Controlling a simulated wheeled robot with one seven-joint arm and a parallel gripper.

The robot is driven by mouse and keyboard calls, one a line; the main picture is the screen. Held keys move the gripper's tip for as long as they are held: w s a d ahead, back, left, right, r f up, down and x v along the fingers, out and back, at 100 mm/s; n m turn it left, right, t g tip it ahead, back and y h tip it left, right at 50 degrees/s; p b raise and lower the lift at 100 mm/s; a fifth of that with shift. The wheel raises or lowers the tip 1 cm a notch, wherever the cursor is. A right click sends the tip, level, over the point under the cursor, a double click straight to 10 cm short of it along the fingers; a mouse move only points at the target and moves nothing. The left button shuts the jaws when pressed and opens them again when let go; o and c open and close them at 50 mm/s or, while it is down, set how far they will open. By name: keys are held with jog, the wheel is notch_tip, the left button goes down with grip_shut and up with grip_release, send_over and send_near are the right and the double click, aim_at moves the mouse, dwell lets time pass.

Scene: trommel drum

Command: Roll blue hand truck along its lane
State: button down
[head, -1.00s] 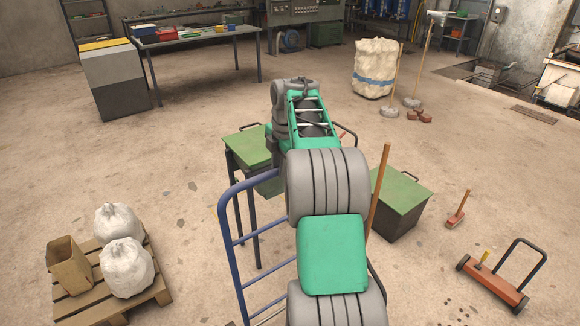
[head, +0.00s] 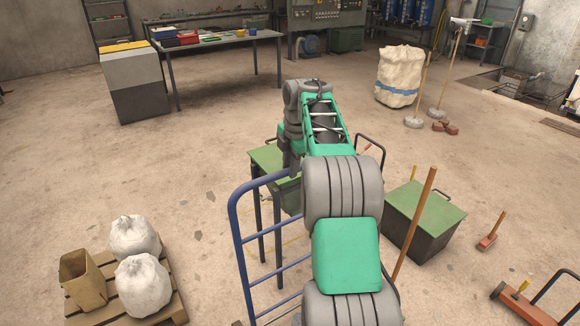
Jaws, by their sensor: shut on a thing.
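The blue hand truck (head: 241,232) stands upright at the lower middle of the head view. Its tubular frame shows a curved top and several cross rungs; its right side and lower part are hidden behind my arm or cut off by the picture edge. My gripper (head: 291,169) points down at the right end of the truck's top bar and is shut on it. My arm hides most of the jaws and the exact grip. No lane marking shows clearly on the floor.
A green-topped table (head: 268,157) stands just beyond the truck. A pallet (head: 172,297) with white sacks (head: 143,287) and a carton (head: 82,280) is at left. Floor between pallet and truck is clear.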

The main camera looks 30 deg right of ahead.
jog(key=shift+w+r, duration=0.15)
jog(key=shift+w, duration=0.05)
jog(key=c, duration=1.4)
grip_release()
jog(key=shift+w+a, duration=0.1)
jog(key=shift+w, duration=0.05)
jog(key=shift+c, duration=0.2)
jog(key=shift+o, duration=1)
notch_tip(320, 180, up, 8)
jog(key=s+p, duration=0.1)
jog(key=p, duration=0.1)
jog(key=shift+s+f+p, duration=0.25)
jog(key=shift+s+p, duration=0.1)
